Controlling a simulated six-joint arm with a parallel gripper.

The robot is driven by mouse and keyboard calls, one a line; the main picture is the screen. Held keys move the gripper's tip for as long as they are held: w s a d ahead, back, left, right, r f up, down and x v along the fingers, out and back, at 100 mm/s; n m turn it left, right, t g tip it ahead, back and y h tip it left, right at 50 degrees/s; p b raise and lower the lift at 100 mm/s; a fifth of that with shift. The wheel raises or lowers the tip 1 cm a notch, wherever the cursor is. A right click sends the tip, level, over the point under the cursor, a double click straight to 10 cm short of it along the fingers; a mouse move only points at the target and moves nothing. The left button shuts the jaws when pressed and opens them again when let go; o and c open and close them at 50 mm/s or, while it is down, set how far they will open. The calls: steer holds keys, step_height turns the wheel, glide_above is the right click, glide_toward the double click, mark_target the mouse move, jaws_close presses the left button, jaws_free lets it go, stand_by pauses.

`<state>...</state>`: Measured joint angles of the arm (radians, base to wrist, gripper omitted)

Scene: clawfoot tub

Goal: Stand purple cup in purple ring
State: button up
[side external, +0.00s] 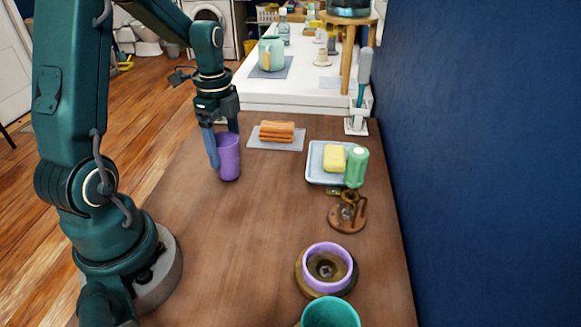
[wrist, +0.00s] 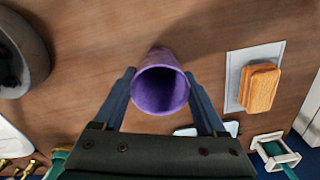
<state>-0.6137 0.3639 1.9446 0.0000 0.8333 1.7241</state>
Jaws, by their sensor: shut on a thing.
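The purple cup (side external: 229,158) stands upright at the left part of the wooden table in the side external view. My gripper (side external: 220,150) reaches down from above with its fingers on either side of the cup, shut on it. In the wrist view the cup (wrist: 160,88) sits between the two fingers of my gripper (wrist: 160,92), its open mouth facing the camera and its inside empty. The purple ring (side external: 327,266) lies on a round brown base near the front of the table. Whether the cup's bottom touches the table is hard to tell.
A teal cup (side external: 331,313) stands in front of the ring. The table's middle is clear.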

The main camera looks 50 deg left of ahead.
steer(key=shift+r, duration=0.35)
step_height(320, 180, up, 5)
steer(key=shift+f, duration=0.1)
stand_by(0.9)
steer(key=w+d+r+m, duration=0.2)
steer(key=d+m, duration=0.2)
steer(key=d, duration=0.4)
steer(key=w+d+r+m, duration=0.2)
steer(key=w+d+m, duration=0.1)
steer(key=d, duration=0.4)
steer(key=s+d+m, duration=0.2)
steer(key=d+m, duration=0.1)
steer(key=d, duration=0.4)
steer(key=s+d+m, duration=0.2)
steer(key=d+m, duration=0.1)
steer(key=d, duration=0.5)
steer(key=shift+s+r, duration=0.35)
